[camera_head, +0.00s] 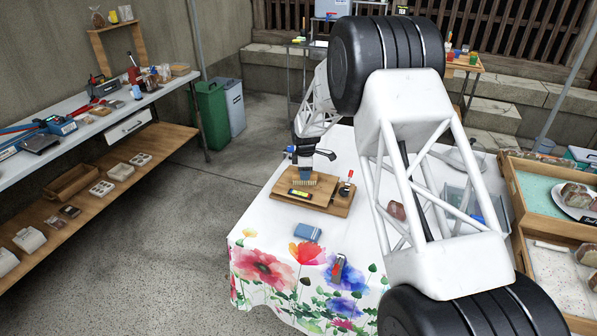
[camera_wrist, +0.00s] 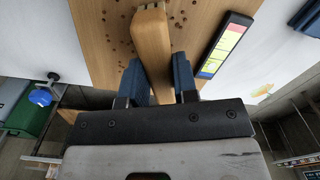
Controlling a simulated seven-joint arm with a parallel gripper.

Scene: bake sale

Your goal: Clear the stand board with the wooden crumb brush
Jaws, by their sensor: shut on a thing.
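The wooden stand board (camera_head: 330,205) lies on the flower-print table. My gripper (camera_head: 305,170) is over its left part, pointing down. In the wrist view my gripper's blue fingers (camera_wrist: 158,82) are shut on the wooden handle of the crumb brush (camera_wrist: 151,42). Its pale bristles (camera_head: 304,183) show below the fingers in the head view, low over the board; I cannot tell whether they touch it. Brown crumbs (camera_wrist: 117,32) are scattered on the board (camera_wrist: 92,60) on both sides of the handle in the wrist view.
A dark strip with coloured blocks (camera_head: 300,194) lies on the board by the bristles, also in the wrist view (camera_wrist: 226,45). A red-topped item (camera_head: 347,182) stands at the board's right. A blue packet (camera_head: 307,233) and a dark tool (camera_head: 338,268) lie in front. Wooden trays (camera_head: 513,190) are right.

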